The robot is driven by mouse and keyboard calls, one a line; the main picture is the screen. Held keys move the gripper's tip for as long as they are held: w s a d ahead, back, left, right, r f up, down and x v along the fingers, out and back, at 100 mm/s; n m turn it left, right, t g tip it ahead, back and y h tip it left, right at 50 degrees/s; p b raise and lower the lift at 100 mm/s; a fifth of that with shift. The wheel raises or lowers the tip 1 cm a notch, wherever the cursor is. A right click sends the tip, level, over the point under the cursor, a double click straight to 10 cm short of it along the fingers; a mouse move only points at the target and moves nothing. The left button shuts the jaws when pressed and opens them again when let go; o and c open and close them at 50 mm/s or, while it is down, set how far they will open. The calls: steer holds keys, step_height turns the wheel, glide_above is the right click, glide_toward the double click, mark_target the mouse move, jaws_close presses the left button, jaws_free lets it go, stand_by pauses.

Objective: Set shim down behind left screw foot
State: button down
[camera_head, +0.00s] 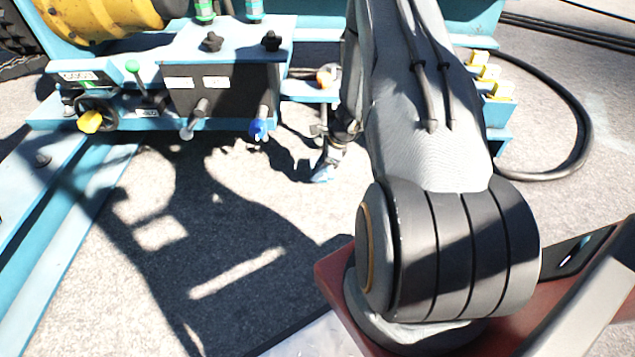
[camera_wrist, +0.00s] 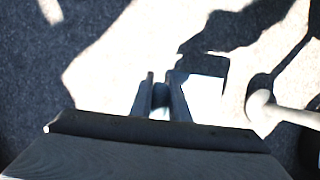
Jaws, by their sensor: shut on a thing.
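My gripper (camera_wrist: 160,80) points down at the ground in the wrist view, its two dark fingers close together. It is shut on what looks like the shim (camera_wrist: 204,97), a pale bluish-white plate that shows beside the right finger. The fingers hide part of it. In the head view my gripper (camera_head: 334,148) is partly hidden behind my arm, with a pale blue piece at its tip low over the ground. A grey rounded post with a rod (camera_wrist: 264,106), perhaps the screw foot, stands right of the plate in the wrist view, apart from the fingers. I cannot tell whether the plate touches the ground.
The blue reel frame (camera_head: 230,40) carries a dark control box (camera_head: 222,88) with knobs and levers. Yellow blocks (camera_head: 490,75) sit on the frame at the right, near a black cable (camera_head: 580,130) on the ground. Shadowed open ground lies before the frame.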

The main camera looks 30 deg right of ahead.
mark_target(318, 183)
steer(key=shift+d+f+b, duration=0.1)
steer(key=shift+f+b, duration=1)
steer(key=shift+f, duration=1.15)
steer(key=shift+f, duration=0.15)
steer(key=c, duration=1.7)
jaws_free()
steer(key=p+v, duration=0.5)
steer(key=v, duration=0.7)
